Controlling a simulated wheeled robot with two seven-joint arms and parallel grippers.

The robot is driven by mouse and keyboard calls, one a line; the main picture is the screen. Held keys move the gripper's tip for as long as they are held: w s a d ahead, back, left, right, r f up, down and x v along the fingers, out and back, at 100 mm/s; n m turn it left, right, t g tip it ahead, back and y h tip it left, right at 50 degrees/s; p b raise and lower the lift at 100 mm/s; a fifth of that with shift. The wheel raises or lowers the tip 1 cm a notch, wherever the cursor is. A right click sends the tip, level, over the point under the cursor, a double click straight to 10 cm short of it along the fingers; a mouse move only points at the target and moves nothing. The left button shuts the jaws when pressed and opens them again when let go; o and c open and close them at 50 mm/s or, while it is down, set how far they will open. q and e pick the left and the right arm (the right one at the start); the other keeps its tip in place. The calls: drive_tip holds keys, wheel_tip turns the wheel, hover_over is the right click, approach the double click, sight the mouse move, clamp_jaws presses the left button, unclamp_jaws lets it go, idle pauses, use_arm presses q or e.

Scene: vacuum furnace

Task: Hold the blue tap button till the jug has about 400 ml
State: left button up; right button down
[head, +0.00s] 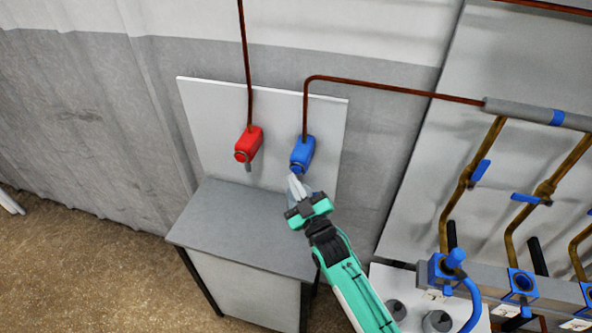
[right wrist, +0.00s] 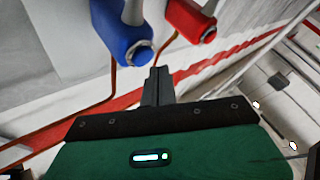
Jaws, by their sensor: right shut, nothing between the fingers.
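The blue tap (head: 304,152) is fixed to the white back panel, with a ringed round button on its front end. It also shows large at the top of the right wrist view (right wrist: 118,30). My right gripper (head: 294,178) is shut and empty, its fingertips just in front of and below the blue tap's button. In the right wrist view the closed fingertips (right wrist: 158,70) are beside the button, seemingly with a small gap; I cannot be sure about contact. I cannot make out the jug; my right gripper covers the spot under the blue tap. My left gripper is not in view.
A red tap (head: 249,142) is left of the blue one. A grey-topped cabinet (head: 225,222) stands below, its visible top bare. Copper pipes run up the panel. At right are brass pipes (head: 462,190) with blue valves (head: 452,268).

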drive_tip(key=shift+w, duration=0.1)
idle(0.7)
drive_tip(key=shift+w+d, duration=0.15)
drive_tip(key=shift+w, duration=0.2)
drive_tip(key=shift+w+d, duration=0.15)
drive_tip(key=shift+w, duration=0.25)
idle(6.5)
